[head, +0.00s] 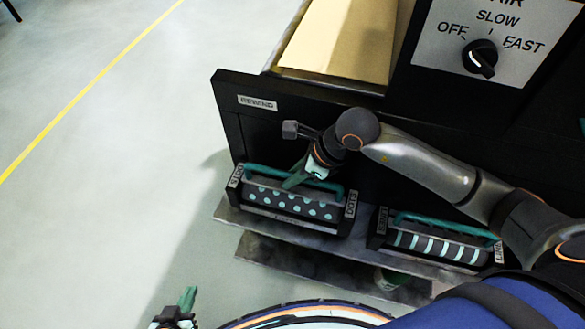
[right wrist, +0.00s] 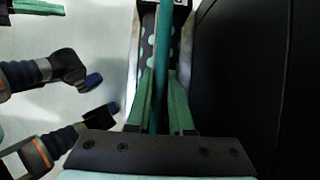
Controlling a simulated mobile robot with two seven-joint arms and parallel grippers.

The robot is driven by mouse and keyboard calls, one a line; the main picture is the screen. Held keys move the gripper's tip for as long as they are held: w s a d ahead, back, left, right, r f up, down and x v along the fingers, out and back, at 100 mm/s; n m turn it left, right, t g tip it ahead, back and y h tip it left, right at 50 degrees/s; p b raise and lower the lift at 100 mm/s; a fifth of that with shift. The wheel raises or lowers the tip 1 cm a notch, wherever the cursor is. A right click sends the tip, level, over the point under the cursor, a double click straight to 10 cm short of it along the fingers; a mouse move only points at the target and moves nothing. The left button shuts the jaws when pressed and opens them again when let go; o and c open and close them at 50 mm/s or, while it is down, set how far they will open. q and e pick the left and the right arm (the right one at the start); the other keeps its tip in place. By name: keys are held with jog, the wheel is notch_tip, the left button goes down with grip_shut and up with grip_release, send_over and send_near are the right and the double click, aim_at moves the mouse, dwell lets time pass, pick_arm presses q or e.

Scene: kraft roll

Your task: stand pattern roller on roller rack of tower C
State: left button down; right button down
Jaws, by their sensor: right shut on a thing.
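A pattern roller with pale dots (head: 290,203) sits in a dark frame with "DOTS" end labels and a green bar handle (head: 262,170). It lies over the left part of a grey shelf (head: 232,215); I cannot tell whether it fully rests there. My right gripper (head: 294,181) is shut on that green handle. In the right wrist view, the green fingers (right wrist: 159,100) close around the handle (right wrist: 165,30), with the dotted roller (right wrist: 147,45) behind it. My left gripper (head: 188,298) is at the bottom left, away from the rollers; its opening is unclear.
A striped roller (head: 437,246) labelled "LINES" stands to the right on the same shelf. Behind is a black machine with a "REWIND" label (head: 257,103) and a speed knob (head: 480,58). A lower ledge (head: 300,263) shows below. The floor left is clear, with a yellow line (head: 90,92).

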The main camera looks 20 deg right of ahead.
aim_at(293, 188)
jog(key=shift+w+a+f, duration=0.1)
jog(key=shift+f, duration=1.65)
jog(key=c, duration=1.1)
grip_release()
jog(key=shift+f, duration=0.15)
jog(key=shift+c, duration=0.2)
jog(key=o, duration=0.3)
jog(key=shift+o, duration=0.2)
jog(key=v, duration=1.2)
jog(key=shift+s, duration=0.2)
